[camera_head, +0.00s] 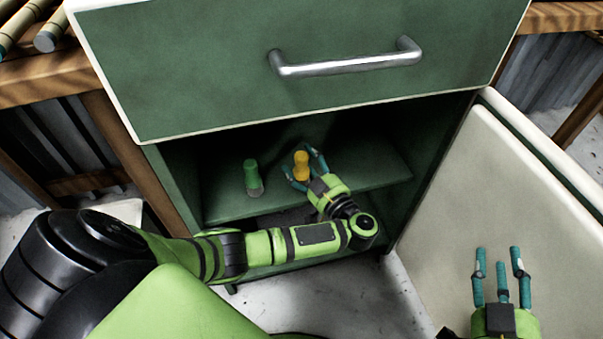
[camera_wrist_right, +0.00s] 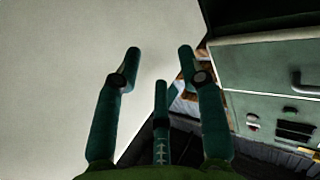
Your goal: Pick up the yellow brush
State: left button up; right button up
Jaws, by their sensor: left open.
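The yellow brush (camera_head: 301,166) stands upright on the shelf inside the green cabinet. My left gripper (camera_head: 304,170) reaches into the cabinet with its fingers open around the brush, one on each side. I cannot tell whether the fingers touch it. The base of the brush is partly hidden by the gripper. My right gripper (camera_head: 500,262) is at the lower right of the head view, in front of the open cabinet door, with its fingers spread and nothing between them. Its fingers also show in the right wrist view (camera_wrist_right: 160,75), open and empty.
A green brush (camera_head: 252,178) stands on the same shelf (camera_head: 375,183), left of the yellow one. A closed drawer (camera_head: 200,65) with a metal handle (camera_head: 345,63) overhangs the opening. The cream cabinet door (camera_head: 480,190) stands open at the right. Rattan poles lie at the upper left.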

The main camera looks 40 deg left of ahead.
aim_at(304, 153)
pick_arm(q)
jog(key=shift+c, duration=0.4)
jog(key=c, duration=1.1)
